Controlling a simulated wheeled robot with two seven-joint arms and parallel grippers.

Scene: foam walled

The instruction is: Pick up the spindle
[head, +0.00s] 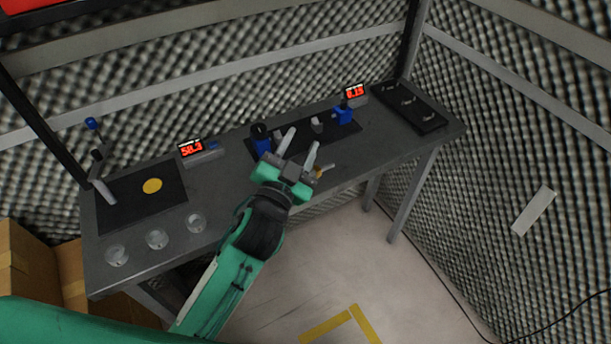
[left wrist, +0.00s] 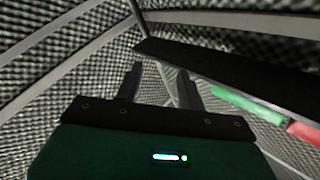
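My left gripper (head: 303,137) reaches over the front of the grey workbench (head: 230,188), at the black mat with two blue blocks. It also shows in the left wrist view (left wrist: 160,75), with its two fingers apart and nothing between them. One blue block (head: 261,138) is just left of the fingers, the other blue block (head: 343,114) is to their right. A small grey piece (head: 317,125) stands between the blocks. I cannot make out for sure which thing is the spindle; the gripper hides part of the mat. My right gripper is not in view.
Red displays (head: 191,149) and (head: 355,92) stand at the back. A black tray (head: 425,118) is at the right end. At the left are a mat with a yellow disc (head: 152,186), a blue-topped stand (head: 93,125) and clear round dishes (head: 157,239). Foam walls enclose the bench.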

